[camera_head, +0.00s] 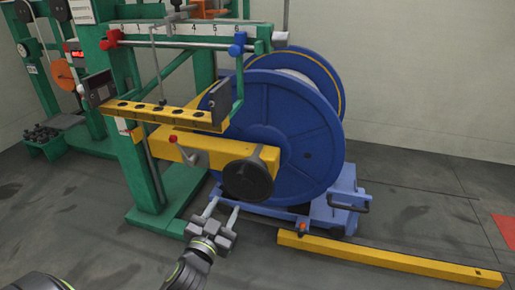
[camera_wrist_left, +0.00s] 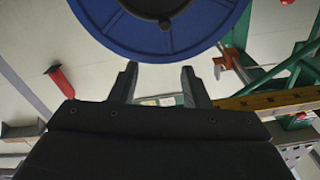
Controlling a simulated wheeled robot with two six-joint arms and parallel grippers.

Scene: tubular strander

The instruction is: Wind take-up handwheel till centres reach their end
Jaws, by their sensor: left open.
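The black handwheel (camera_head: 248,181) is on the end of the yellow arm (camera_head: 210,150), in front of the big blue reel (camera_head: 295,140). My left gripper (camera_head: 222,208) is open and empty, below and a little left of the handwheel, apart from it. In the left wrist view the open fingers (camera_wrist_left: 159,82) have nothing between them. A blue disc (camera_wrist_left: 160,45) with a dark centre lies beyond them; I cannot tell whether the handwheel is part of that dark centre. The centres that hold the reel are hidden. My right gripper is not in view.
A small crank handle (camera_head: 190,155) sticks out left of the handwheel. A blue cradle (camera_head: 335,205) stands under the reel. A yellow floor bar (camera_head: 390,262) runs at the lower right. Green frame posts (camera_head: 140,180) stand at the left.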

